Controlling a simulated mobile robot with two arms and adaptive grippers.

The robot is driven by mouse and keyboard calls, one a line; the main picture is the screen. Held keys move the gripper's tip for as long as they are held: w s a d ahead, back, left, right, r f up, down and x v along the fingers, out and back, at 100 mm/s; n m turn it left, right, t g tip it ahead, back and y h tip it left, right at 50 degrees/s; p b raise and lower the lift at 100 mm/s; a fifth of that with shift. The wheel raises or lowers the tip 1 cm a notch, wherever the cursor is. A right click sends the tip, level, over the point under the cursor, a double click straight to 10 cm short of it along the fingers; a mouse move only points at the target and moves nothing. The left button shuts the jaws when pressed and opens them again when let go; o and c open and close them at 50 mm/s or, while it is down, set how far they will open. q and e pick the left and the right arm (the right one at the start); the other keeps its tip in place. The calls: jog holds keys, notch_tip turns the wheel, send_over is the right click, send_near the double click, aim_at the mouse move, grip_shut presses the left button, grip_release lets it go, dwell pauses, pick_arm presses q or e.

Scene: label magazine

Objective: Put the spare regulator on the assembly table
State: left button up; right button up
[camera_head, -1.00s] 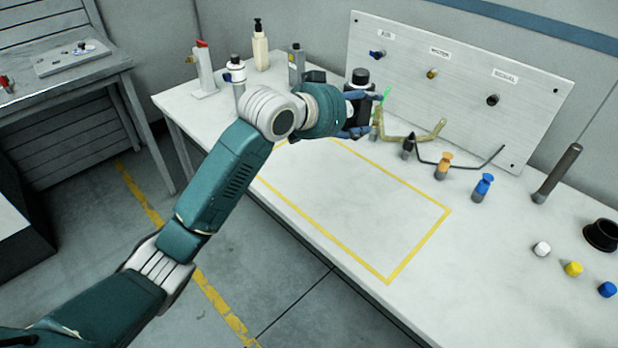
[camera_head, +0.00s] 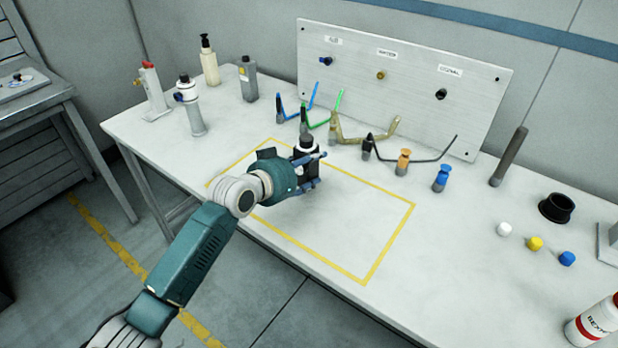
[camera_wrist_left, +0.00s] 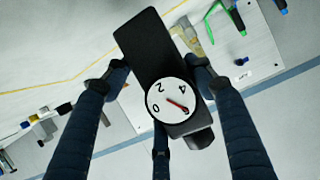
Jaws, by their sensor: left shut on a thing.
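The spare regulator (camera_head: 306,147) is a black block with a dark round cap. In the left wrist view the regulator (camera_wrist_left: 150,48) shows a white dial with a red needle and the numbers 0, 2 and 4. My left gripper (camera_head: 312,172) is shut on it, with blue fingers on its sides; the gripper also shows in the wrist view (camera_wrist_left: 160,76). The regulator is upright over the far part of the yellow outline (camera_head: 392,236) on the white assembly table (camera_head: 440,270). I cannot tell whether its base touches the table. My right gripper is not in view.
A panel (camera_head: 420,90) with labelled ports stands at the back. Several coloured hoses and plugs, such as an orange plug (camera_head: 403,160), stand before it. Bottles and a white-grey device (camera_head: 190,105) stand at the left. The outline's near right part is clear.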

aim_at(304, 181)
pick_arm(q)
notch_tip(304, 181, down, 4)
jog(key=shift+r, duration=0.2)
jog(key=shift+f, duration=0.25)
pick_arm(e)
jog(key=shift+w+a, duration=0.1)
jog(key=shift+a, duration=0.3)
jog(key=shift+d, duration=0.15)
pick_arm(q)
jog(key=shift+f, duration=0.1)
jog(key=o, duration=1.5)
jog(key=shift+f, duration=0.15)
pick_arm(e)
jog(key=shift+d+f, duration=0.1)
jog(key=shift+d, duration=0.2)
